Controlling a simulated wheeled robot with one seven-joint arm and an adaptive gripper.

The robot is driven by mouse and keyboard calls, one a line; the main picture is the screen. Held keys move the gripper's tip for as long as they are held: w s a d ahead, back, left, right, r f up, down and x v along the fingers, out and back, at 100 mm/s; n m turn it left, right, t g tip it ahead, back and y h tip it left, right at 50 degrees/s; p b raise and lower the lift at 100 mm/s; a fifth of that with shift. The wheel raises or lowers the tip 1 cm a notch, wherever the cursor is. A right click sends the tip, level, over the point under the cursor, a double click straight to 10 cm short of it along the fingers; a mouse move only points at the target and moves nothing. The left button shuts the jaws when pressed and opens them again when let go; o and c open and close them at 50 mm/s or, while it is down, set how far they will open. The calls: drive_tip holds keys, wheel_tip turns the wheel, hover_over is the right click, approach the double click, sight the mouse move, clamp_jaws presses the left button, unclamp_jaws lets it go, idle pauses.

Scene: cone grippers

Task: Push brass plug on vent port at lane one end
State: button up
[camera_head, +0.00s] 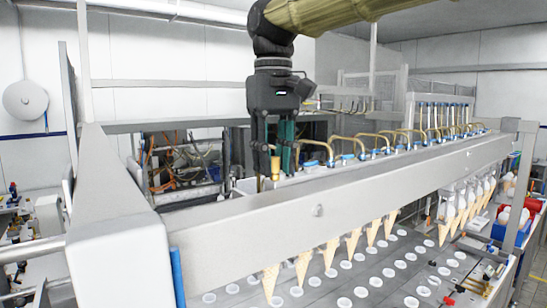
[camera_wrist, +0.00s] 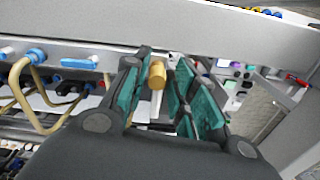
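My gripper (camera_head: 275,165) hangs pointing down behind the long grey beam, at the left part of the machine. A small brass plug (camera_head: 275,168) shows at its fingertips. In the wrist view the brass plug (camera_wrist: 157,74) stands between the dark fingers with teal pads (camera_wrist: 158,62), very close to both. Whether the pads touch it is not clear. A short white piece (camera_wrist: 155,103) shows just below the plug in that view. I cannot make out which part is the vent port, or whether the plug sits on it.
A long grey beam (camera_head: 340,195) runs in front of my gripper. A row of curved brass pipes (camera_head: 318,146) with blue fittings stands to its right. Several cones (camera_head: 331,251) hang below the beam over a plate with white-rimmed holes (camera_head: 345,303). Cables and machinery lie behind.

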drive_tip(key=shift+d, duration=0.1)
idle(0.3)
drive_tip(key=shift+c, duration=0.6)
drive_tip(key=shift+o, duration=1)
drive_tip(key=shift+r, duration=0.15)
drive_tip(key=shift+o, duration=0.5)
drive_tip(key=shift+w+d+r+p, duration=0.15)
drive_tip(key=shift+r+p, duration=0.3)
drive_tip(key=shift+r, duration=1.9)
